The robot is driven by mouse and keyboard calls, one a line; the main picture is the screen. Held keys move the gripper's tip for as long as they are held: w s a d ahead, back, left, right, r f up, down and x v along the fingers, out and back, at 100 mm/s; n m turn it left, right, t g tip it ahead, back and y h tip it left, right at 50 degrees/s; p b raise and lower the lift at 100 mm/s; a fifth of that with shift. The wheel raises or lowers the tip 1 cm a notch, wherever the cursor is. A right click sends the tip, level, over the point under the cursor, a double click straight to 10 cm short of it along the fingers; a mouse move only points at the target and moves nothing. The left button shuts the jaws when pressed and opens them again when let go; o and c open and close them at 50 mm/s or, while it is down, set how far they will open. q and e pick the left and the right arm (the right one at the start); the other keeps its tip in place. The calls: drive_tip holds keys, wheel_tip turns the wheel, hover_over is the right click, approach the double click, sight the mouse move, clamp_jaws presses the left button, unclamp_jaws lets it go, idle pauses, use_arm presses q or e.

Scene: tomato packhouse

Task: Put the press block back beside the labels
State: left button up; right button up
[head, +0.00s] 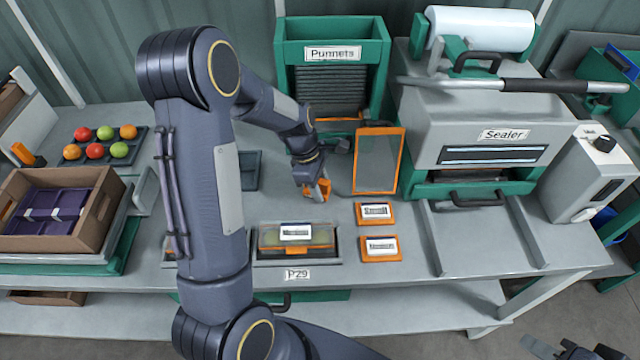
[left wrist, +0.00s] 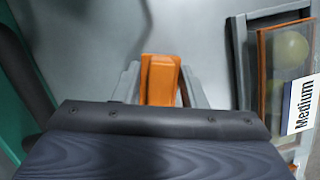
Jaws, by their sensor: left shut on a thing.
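The orange press block (head: 313,191) is between the fingers of my left gripper (head: 321,188), which is shut on it. It also shows in the left wrist view (left wrist: 160,82) between the two grey fingers. It is over the bench behind the punnet; I cannot tell whether it touches the bench top. Two orange label pads lie to its right and nearer the front edge: the back one (head: 375,222) and the front one (head: 380,257), each with a white label. Part of my right gripper (head: 567,352) shows at the bottom right corner, cut off by the frame.
A filled punnet (head: 322,240) labelled Medium sits in a grey holder near the front edge. An orange-framed panel (head: 378,162) stands right of the block. The sealer (head: 480,120) is on the right, the green punnets dispenser (head: 376,55) behind. Bench between block and pads is clear.

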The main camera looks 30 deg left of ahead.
use_arm(q)
drive_tip(key=shift+f, duration=0.4)
idle(0.3)
drive_tip(key=o, duration=0.9)
drive_tip(key=shift+c, duration=1.4)
drive_tip(key=shift+r, duration=0.1)
wheel_tip(320, 180, up, 7)
drive_tip(key=p, duration=0.6)
